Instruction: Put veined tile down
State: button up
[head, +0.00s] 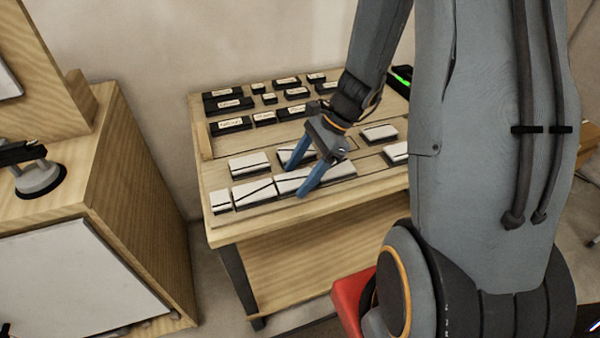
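White tiles with dark edges lie in two rows on a wooden workbench (222,227) in the head view. A tile with a dark diagonal vein (254,193) lies in the front row. My gripper (294,180) points down at the front row, its two blue fingers apart. The fingers straddle another white tile (291,184), one on its far side and one on its near side. The fingers partly hide this tile, so I cannot tell whether they press on it or whether it is veined.
Several black labelled blocks (230,123) stand at the back of the bench. More white tiles lie in the back row (249,163) and to the right (379,132). A wooden cabinet (140,190) stands at left, with a floor gap between. My arm hides the bench's right end.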

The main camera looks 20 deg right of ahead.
jog(key=v, duration=1.2)
jog(key=s+a+f+n+h, duration=0.1)
jog(key=s+a+n+h, duration=0.2)
jog(key=n, duration=0.6)
jog(key=s+a+f+n+h, duration=0.1)
jog(key=s+a+n+h, duration=0.2)
jog(key=s+n, duration=0.3)
jog(key=n, duration=0.3)
jog(key=shift+s+a+h+b, duration=0.15)
jog(key=shift+a+h+b, duration=0.1)
jog(key=shift+h+b, duration=0.05)
